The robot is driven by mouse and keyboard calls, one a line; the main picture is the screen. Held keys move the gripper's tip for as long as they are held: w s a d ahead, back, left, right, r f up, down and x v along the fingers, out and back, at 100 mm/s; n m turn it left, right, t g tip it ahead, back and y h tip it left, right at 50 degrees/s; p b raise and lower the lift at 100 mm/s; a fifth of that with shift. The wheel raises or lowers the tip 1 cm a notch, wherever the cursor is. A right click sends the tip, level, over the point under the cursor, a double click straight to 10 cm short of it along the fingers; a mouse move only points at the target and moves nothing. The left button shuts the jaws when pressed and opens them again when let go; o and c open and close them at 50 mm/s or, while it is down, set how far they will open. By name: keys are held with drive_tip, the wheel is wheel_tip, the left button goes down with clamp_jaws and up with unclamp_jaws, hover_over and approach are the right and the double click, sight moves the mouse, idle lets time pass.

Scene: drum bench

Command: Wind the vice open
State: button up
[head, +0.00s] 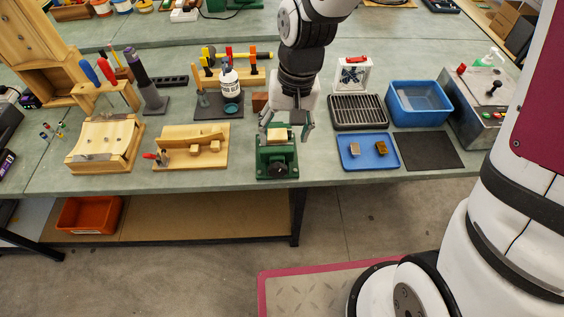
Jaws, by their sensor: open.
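The green vice (262,163) stands at the front edge of the bench, near its middle. A dark round handwheel (278,170) is on its front face. A light wooden block (278,134) sits at the top of the vice, between the jaws as far as I can see. My gripper (286,130) is directly above the vice, pointing down, with its fingers spread open to either side of the block. Whether a finger touches the block or vice is too small to tell.
A blue tray (347,163) with two small blocks lies right of the vice, with a black grille (357,112) and blue bin (420,100) behind. A wooden fixture (215,158) with a red-tipped clamp stands left. Bare bench shows between it and the vice.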

sight(279, 166)
drive_tip(key=f, duration=0.4)
drive_tip(key=a+f, duration=0.1)
drive_tip(key=f, duration=0.8)
drive_tip(key=shift+a+f, duration=0.1)
drive_tip(key=shift+a, duration=0.2)
drive_tip(key=c, duration=1.2)
